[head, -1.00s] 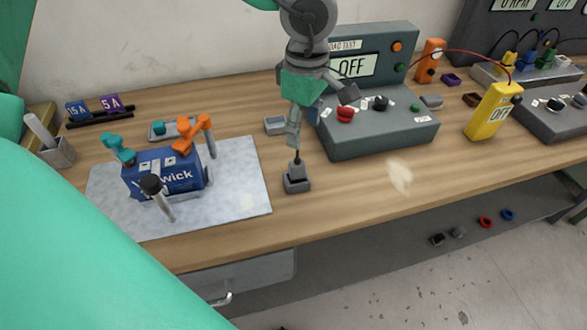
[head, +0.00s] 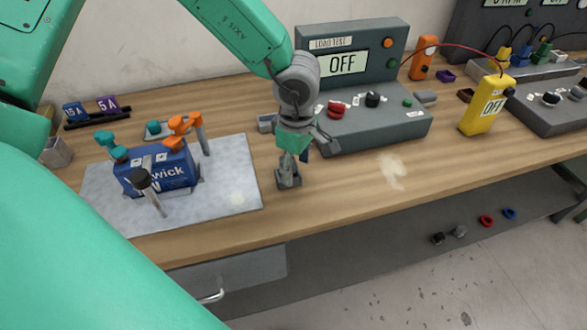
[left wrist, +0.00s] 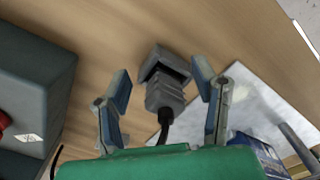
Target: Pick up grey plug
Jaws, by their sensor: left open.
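The grey plug (head: 288,181) is on the wooden bench, right of the light grey mat. It also shows in the left wrist view (left wrist: 166,95), with a blocky wider end and a black cord from its narrow end. My left gripper (head: 290,163) points down over the plug in the head view and partly covers it. In the left wrist view, my left gripper (left wrist: 163,78) is open, with one finger on each side of the plug. Gaps show between fingers and plug; I see no clear contact. My right gripper is not in view.
The load test box (head: 372,128) stands close behind and right of the plug. The mat (head: 225,205) bears a blue battery (head: 160,172) with orange and teal clamps. The bench at right front is clear.

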